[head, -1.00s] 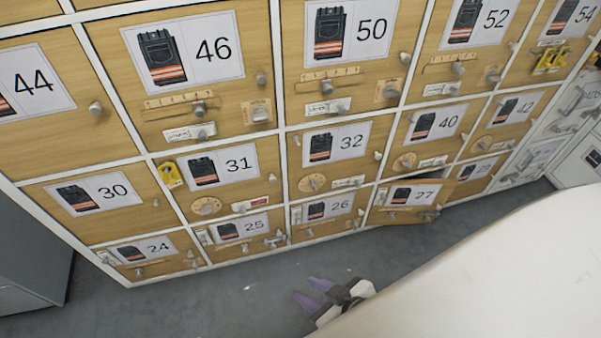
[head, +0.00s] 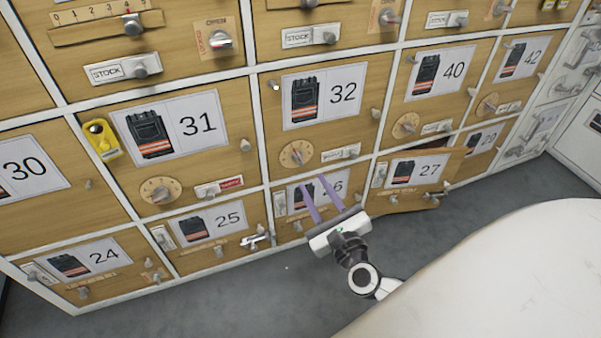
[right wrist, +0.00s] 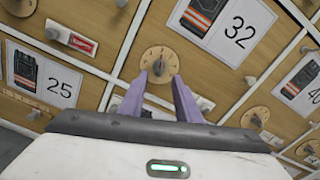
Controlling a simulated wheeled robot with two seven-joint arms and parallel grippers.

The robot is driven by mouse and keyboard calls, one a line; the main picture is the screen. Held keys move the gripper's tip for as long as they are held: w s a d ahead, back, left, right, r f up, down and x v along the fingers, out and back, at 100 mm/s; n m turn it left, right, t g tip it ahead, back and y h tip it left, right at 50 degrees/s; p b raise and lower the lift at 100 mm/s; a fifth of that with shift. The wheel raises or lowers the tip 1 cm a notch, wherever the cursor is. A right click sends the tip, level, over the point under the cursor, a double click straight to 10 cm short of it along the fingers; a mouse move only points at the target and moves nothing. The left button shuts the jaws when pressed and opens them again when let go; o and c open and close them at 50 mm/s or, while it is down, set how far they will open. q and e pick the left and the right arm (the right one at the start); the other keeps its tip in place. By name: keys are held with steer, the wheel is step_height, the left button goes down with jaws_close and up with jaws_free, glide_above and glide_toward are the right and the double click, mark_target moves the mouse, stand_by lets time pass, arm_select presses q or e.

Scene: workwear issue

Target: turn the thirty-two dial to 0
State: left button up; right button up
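My right gripper (head: 315,184) has two purple fingers, apart and empty. In the head view it is below the dial, in front of door 26. The fingers seem not to touch the knob. The dial's numbers are too small to read. My left gripper is not in view.
Door 27 (head: 415,175) stands ajar to the right of my right gripper. Similar dials sit on door 31 (head: 160,190) and door 40 (head: 405,125). A yellow lock device (head: 101,140) hangs on door 31. Grey floor (head: 230,300) is clear below the lockers.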

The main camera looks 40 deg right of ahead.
mark_target(299, 159)
steer(key=b+x, duration=0.1)
steer(key=x, duration=0.9)
steer(key=shift+d, duration=0.1)
steer(key=c, duration=0.7)
